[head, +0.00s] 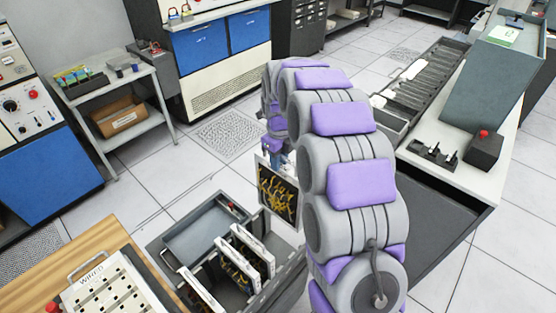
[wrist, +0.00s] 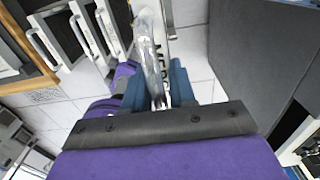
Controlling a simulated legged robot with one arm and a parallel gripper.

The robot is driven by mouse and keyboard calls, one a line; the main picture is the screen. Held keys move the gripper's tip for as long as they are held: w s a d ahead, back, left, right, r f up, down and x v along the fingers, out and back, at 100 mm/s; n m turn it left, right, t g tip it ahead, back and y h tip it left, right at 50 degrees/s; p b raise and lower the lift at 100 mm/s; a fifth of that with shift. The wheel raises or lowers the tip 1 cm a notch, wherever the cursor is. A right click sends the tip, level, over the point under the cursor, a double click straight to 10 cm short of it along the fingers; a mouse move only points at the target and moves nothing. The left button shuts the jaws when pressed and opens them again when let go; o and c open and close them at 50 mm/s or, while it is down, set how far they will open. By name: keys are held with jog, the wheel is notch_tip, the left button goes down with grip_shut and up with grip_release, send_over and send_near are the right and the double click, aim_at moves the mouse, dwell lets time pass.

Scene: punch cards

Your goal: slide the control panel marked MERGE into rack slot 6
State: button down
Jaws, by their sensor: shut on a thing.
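My gripper (head: 274,150) hangs at the end of my arm, left of the arm links in the head view, with its blue fingers shut on a control panel (head: 278,196). The panel hangs upright, with yellow wiring on a dark face, above the right back side of a grey crate. In the wrist view the blue fingers (wrist: 158,88) pinch the panel's handle, and its pale front edge (wrist: 166,55) shows partly hidden lettering.
The grey crate (head: 182,256) holds several other panels. A wooden table (head: 40,268) at left bears a panel marked WIRED (head: 98,287). On the right bench (head: 475,180) are a black box with a red button (head: 484,150) and a black fixture (head: 433,155). Floor behind the crate is clear.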

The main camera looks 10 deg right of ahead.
aim_at(281, 166)
jog(key=shift+d+f+b, duration=0.2)
jog(key=shift+f+b, duration=0.15)
jog(key=shift+f, duration=0.4)
jog(key=shift+d+f+b, duration=0.15)
jog(key=shift+f+b, duration=0.2)
jog(key=shift+f, duration=0.4)
jog(key=shift+a+f+b, duration=0.15)
jog(key=shift+f+b, duration=0.1)
jog(key=shift+f, duration=0.35)
jog(key=shift+a+f+b, duration=0.15)
jog(key=shift+f+b, duration=0.05)
jog(key=shift+f, duration=0.35)
jog(key=shift+d, duration=0.2)
jog(key=shift+a+p, duration=0.1)
jog(key=shift+p, duration=0.45)
jog(key=shift+f, duration=0.1)
jog(key=shift+f, duration=2)
